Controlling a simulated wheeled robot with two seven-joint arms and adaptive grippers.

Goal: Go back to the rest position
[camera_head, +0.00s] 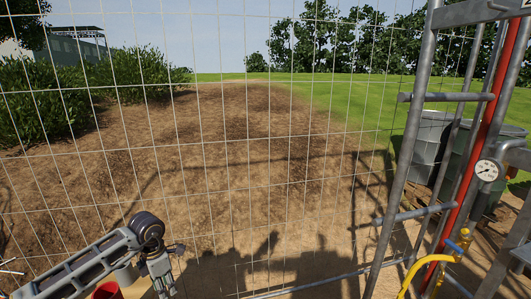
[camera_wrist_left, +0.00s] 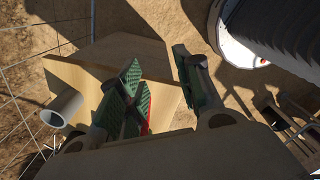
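My left gripper (camera_head: 163,284) is low at the lower left in the head view, in front of the wire fence. In the left wrist view its green-padded fingers (camera_wrist_left: 160,85) stand apart, with a gap and no object visible between them. Below the fingers is a pale wooden surface (camera_wrist_left: 92,72). The gripper appears above it, with no contact that I can make out. My right gripper is in neither view.
A grey pipe end (camera_wrist_left: 62,108) lies at the left of the wood. A red object (camera_head: 107,291) is partly cut off beside my arm. A wire fence (camera_head: 230,150) spans ahead.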

